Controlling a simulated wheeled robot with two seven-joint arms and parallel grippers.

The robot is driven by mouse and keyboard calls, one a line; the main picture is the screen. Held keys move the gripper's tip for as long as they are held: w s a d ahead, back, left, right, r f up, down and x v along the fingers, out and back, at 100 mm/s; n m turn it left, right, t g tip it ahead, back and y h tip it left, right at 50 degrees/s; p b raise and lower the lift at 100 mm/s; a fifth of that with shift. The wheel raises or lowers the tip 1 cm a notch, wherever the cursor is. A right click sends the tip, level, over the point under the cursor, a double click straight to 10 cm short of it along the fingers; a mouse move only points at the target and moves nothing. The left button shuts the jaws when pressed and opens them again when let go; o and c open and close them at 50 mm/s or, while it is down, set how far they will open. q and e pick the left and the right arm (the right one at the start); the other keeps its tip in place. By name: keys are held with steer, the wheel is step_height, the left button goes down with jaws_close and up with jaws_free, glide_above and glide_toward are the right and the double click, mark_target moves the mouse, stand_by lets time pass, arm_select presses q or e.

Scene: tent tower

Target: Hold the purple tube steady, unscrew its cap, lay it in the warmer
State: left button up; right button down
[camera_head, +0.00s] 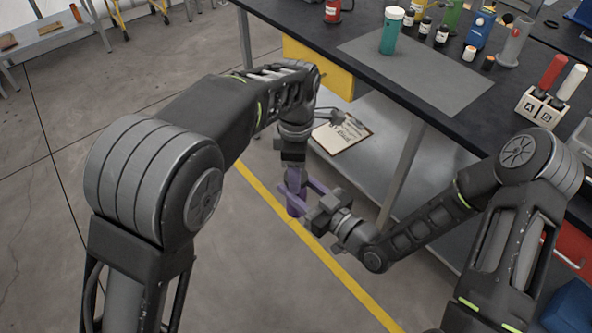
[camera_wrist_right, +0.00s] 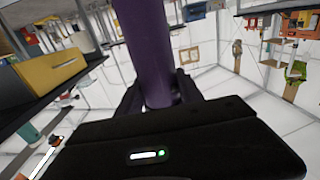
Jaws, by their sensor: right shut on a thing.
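The purple tube (camera_head: 294,192) is held upright off the table, in front of the bench's near edge. My right gripper (camera_head: 312,196) is shut on it from the right, around its lower part. In the right wrist view the tube (camera_wrist_right: 146,50) rises between the dark fingers and its far end runs out of the frame. My left gripper (camera_head: 293,160) points down over the top of the tube. It hides the cap, and I cannot tell whether its fingers are closed on it. I cannot make out which thing is the warmer.
The dark bench (camera_head: 310,35) carries a grey mat (camera_head: 430,75) with a green, white-topped tube (camera_head: 391,32), several small bottles, and a white A/B holder (camera_head: 540,106) with red and white sticks. A clipboard (camera_head: 342,132) lies on the lower shelf. The mat's front is clear.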

arm_select(q)
steer(key=shift+r, duration=0.15)
steer(key=shift+r, duration=0.9)
steer(key=shift+r, duration=0.15)
steer(key=shift+r, duration=1.9)
